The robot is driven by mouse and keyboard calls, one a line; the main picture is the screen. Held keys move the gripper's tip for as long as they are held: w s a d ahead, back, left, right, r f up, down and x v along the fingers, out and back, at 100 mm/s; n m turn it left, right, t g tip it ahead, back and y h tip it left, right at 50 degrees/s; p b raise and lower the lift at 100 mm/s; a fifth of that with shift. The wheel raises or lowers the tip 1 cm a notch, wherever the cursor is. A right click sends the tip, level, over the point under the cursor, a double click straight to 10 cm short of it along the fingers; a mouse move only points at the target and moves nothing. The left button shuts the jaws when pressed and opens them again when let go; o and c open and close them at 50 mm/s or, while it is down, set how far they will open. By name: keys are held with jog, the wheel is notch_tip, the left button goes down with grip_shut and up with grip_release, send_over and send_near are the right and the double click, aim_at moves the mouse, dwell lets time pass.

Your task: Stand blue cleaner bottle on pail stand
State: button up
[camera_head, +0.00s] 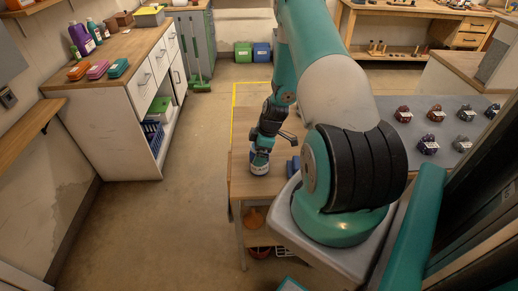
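My teal arm reaches down over a wooden worktable (240,190), and my gripper (260,167) is at its end, low over the tabletop. The gripper is small and dark here, with a pale part at its tip; I cannot tell whether its fingers are open or hold anything. A blue object (292,166) stands or lies just right of the gripper, partly hidden by my arm; I cannot tell whether it is the blue cleaner bottle. I cannot make out a pail stand for certain.
A white cabinet with a wooden top (125,48) at left carries a purple bottle (82,40), smaller bottles and coloured sponges. A grey surface (445,125) at right holds several small dark items. An orange object (253,217) sits on the worktable's lower shelf. The floor between is clear.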

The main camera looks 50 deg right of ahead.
jog(key=b+v, duration=0.3)
jog(key=v, duration=0.9)
jog(key=shift+r, duration=0.15)
jog(key=w+a+r, duration=0.1)
jog(key=a+r, duration=0.4)
jog(key=a, duration=0.3)
jog(key=w+a+r+y, duration=0.1)
jog(key=a+r, duration=0.4)
jog(key=a, duration=0.3)
jog(key=w+a+r, duration=0.1)
jog(key=a+r, duration=0.3)
jog(key=a, duration=0.4)
jog(key=s+a+r+g, duration=0.1)
jog(key=s+a+r, duration=0.3)
jog(key=s+a, duration=0.4)
jog(key=s+a+r+m+g+y, duration=0.1)
jog(key=s+a+r, duration=0.3)
jog(key=s+a, duration=0.4)
jog(key=shift+g, duration=0.3)
